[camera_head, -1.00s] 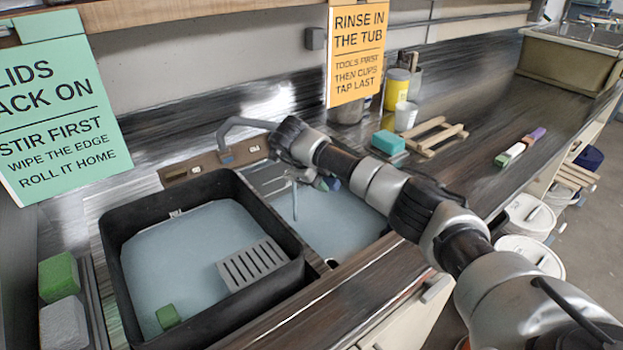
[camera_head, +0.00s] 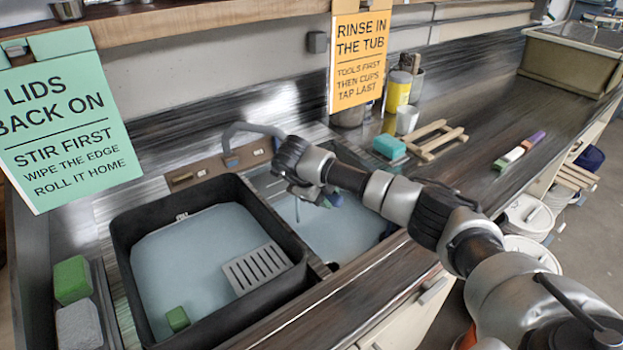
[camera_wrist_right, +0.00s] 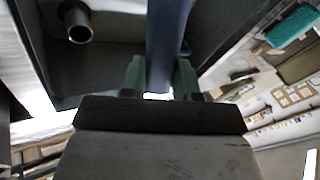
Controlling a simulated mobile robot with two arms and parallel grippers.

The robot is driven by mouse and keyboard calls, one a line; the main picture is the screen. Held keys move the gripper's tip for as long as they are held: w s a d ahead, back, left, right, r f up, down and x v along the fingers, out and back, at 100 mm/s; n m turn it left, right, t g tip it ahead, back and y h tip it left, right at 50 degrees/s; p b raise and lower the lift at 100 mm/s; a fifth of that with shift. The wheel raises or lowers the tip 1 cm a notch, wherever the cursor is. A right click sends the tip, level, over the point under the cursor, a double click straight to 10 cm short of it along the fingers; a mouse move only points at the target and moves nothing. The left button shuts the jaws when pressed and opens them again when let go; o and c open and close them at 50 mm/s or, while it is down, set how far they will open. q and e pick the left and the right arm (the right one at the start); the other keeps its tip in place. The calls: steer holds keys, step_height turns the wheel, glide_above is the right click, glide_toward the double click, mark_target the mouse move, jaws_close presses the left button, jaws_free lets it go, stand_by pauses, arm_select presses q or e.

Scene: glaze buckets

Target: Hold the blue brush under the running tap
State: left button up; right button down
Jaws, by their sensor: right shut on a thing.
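My right gripper (camera_head: 324,200) is over the right basin, below and right of the grey tap (camera_head: 250,128). The tap's outlet end is hidden behind my wrist in the head view. In the right wrist view the green fingers (camera_wrist_right: 160,78) are shut on the blue brush (camera_wrist_right: 166,40), a long blue shape running up out of the picture. Only a bit of blue shows at the gripper in the head view. The tap's round spout (camera_wrist_right: 78,24) is left of the brush, apart from it in the picture. A thin pale line drops below my wrist; I cannot tell if it is water.
A black tub (camera_head: 125,245) with pale blue water and a slotted grey grate (camera_head: 257,268) stands left of the basin (camera_head: 340,230). A teal sponge (camera_head: 389,146), wooden rack (camera_head: 437,140) and white cup (camera_head: 407,119) are on the counter to the right.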

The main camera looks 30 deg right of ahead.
steer(key=shift+s+a+p, duration=0.55)
steer(key=shift+s+a, duration=0.05)
steer(key=shift+s, duration=0.2)
steer(key=shift+s+a+p, duration=0.55)
steer(key=shift+s+a, duration=0.05)
steer(key=shift+s, duration=0.15)
steer(key=s+a+r+p, duration=0.3)
steer(key=s+r+p, duration=0.1)
steer(key=p, duration=0.1)
stand_by(0.6)
